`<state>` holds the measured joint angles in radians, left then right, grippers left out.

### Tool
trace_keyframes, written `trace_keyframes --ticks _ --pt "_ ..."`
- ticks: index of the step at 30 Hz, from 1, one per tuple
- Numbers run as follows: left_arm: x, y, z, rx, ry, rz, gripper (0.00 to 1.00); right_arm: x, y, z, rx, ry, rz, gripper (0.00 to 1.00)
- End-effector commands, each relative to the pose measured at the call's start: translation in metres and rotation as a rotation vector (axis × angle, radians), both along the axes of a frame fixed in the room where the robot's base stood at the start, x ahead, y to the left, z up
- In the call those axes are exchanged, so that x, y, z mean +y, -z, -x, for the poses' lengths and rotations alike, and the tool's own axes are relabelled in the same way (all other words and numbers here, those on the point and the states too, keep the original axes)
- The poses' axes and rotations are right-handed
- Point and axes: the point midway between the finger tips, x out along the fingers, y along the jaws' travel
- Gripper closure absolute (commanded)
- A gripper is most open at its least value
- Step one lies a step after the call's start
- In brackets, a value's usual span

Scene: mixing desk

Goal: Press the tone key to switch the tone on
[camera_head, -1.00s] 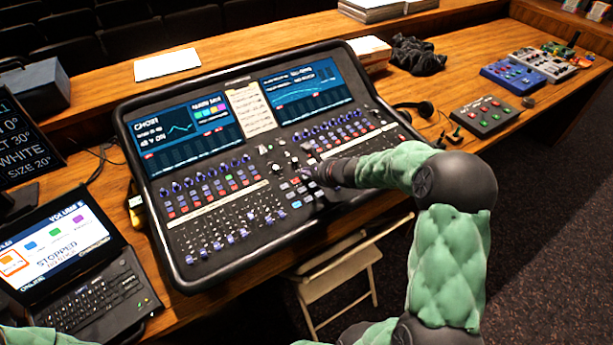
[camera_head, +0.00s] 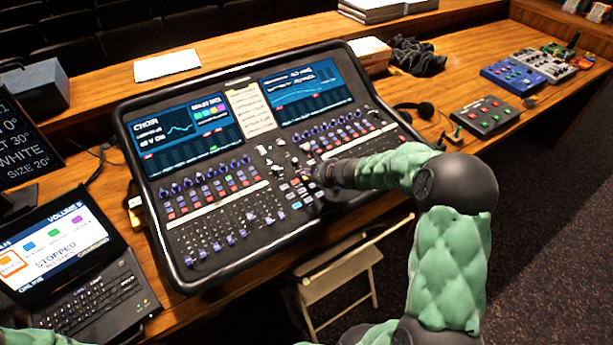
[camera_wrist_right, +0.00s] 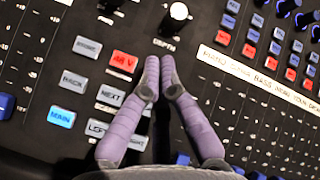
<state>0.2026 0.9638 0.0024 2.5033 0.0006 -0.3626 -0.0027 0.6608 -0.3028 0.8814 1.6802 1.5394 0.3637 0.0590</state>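The mixing desk (camera_head: 290,222) stands on the wooden table, with two lit screens, rows of knobs and faders, and a middle block of keys. My right gripper (camera_head: 320,172) is over that block, just right of its middle. In the wrist view the two purple fingers (camera_wrist_right: 160,66) are shut with nothing between them. Their tips are beside a red key (camera_wrist_right: 123,62), below a black knob (camera_wrist_right: 174,17). Grey keys (camera_wrist_right: 88,47) and a blue key (camera_wrist_right: 62,117) are left of the fingers. I cannot tell which is the tone key or whether the tips touch the panel. My left gripper is out of view.
A laptop (camera_head: 85,293) stands left of the desk. A headset (camera_head: 421,109) and a grey box with coloured buttons (camera_head: 484,117) are to the right. A folding chair (camera_head: 342,268) stands in front, below my right arm. A paper sheet (camera_head: 248,110) lies between the screens.

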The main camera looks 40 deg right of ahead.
Motion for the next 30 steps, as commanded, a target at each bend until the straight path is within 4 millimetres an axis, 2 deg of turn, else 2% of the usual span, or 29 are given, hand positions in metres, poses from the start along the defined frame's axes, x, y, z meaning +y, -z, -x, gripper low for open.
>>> trace_keyframes --ticks 6,20,30 --pt "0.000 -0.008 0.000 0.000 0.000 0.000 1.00 0.000 -0.011 0.001 0.000 0.000 0.000 1.00" --pt "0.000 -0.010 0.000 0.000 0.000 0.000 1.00 0.000 -0.015 0.001 -0.001 0.001 0.000 1.00" --pt "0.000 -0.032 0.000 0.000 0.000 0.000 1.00 0.000 -0.044 0.004 -0.002 0.000 0.002 1.00"
